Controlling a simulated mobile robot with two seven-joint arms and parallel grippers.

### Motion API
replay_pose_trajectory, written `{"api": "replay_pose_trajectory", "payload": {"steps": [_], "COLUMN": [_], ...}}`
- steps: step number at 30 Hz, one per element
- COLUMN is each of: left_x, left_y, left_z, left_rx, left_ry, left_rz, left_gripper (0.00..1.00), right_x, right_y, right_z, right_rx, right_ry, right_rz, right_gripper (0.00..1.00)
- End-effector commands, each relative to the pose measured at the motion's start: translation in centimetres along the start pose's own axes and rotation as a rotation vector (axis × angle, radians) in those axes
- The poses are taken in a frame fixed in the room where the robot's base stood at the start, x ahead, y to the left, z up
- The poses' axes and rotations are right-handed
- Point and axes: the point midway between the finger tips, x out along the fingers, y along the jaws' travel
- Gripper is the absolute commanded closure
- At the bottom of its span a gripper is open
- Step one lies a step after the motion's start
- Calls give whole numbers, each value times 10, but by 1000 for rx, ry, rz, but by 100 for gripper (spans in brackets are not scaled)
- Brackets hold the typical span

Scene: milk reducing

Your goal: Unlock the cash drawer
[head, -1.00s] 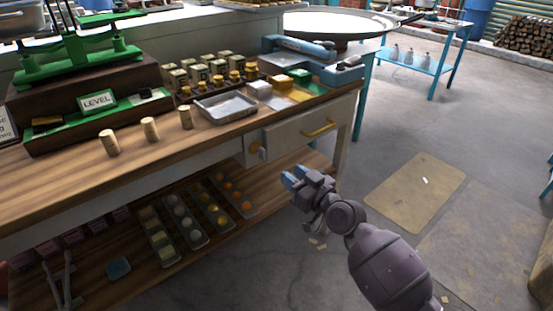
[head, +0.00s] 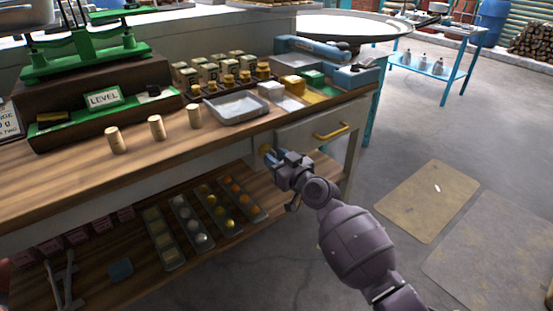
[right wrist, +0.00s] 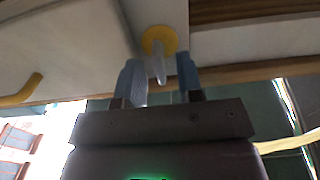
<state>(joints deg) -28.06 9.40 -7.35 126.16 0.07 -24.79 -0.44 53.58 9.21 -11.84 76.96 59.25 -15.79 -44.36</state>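The cash drawer (head: 300,137) is shut in the table's front, with a yellow handle (head: 331,131) on it. To the left of the drawer is a round yellow lock plate with a pale key-like tab; in the right wrist view the plate (right wrist: 160,38) and tab (right wrist: 159,68) show clearly. My right gripper (head: 274,157) is at the lock. In the right wrist view its blue fingers (right wrist: 160,80) are apart, one on each side of the tab, with gaps visible. My left gripper is not in view.
The wooden tabletop (head: 75,175) holds a green balance scale (head: 90,50), wooden cylinders (head: 156,128), a metal tray (head: 238,107) and several small boxes. A lower shelf (head: 110,245) with trays of small items lies below. The floor to the right is open.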

Motion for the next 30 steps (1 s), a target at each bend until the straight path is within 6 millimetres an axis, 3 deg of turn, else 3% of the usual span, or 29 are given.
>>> {"api": "replay_pose_trajectory", "payload": {"steps": [8,15,30], "left_x": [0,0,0], "left_y": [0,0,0], "left_z": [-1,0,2], "left_rx": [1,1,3], "left_ry": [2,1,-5], "left_rz": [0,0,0], "left_gripper": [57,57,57], "right_x": [2,1,1], "right_y": [0,0,0], "right_z": [-1,-1,0], "right_rx": [0,0,78], "right_ry": [1,1,0], "right_rz": [0,0,0], "right_gripper": [66,100,100]}}
